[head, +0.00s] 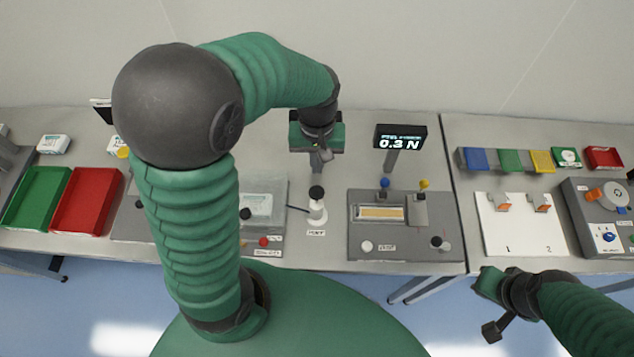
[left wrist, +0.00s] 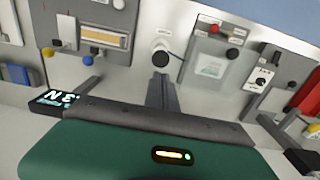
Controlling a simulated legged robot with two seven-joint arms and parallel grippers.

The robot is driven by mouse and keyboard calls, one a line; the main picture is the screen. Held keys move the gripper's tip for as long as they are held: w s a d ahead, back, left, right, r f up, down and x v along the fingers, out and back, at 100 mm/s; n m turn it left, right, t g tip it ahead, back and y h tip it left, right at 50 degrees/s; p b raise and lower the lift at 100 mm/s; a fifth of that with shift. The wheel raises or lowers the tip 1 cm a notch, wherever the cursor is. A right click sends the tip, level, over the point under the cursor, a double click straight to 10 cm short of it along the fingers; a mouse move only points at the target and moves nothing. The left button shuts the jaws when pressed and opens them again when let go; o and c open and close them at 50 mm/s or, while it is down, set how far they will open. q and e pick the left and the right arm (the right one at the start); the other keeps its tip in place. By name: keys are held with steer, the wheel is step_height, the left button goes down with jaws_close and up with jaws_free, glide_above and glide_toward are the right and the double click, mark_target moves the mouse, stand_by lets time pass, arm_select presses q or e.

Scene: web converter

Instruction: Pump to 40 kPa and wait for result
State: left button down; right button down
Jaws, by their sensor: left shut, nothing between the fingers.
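A white pump-like post with a black knob (head: 317,197) stands on the bench; its label is too small to read surely. My left gripper (head: 322,158) is shut and empty, pointing down just above the black knob, with a gap between. In the left wrist view, the shut fingers (left wrist: 161,82) point at the white post with its dark knob (left wrist: 160,58). A grey panel with a pale screen (head: 258,206) is left of the post, partly behind my left arm; its reading is illegible. My right gripper (head: 489,285) hangs off the bench front; its jaws are unclear.
A display (head: 400,137) reads 0.3 N behind a grey fixture (head: 364,248) with blue and yellow knobs. Red (head: 87,200) and green (head: 36,198) trays lie left. A white board (head: 520,240) marked 1 and 2 lies right.

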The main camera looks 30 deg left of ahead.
mark_target(316, 191)
arm_select(q)
steer(key=f, duration=0.3)
steer(key=f+p, duration=0.1)
steer(key=f, duration=0.3)
steer(key=f+p, duration=0.1)
steer(key=f, duration=0.2)
steer(key=shift+a+f, duration=0.25)
steer(key=shift+d+f, duration=0.1)
steer(key=shift+f, duration=0.05)
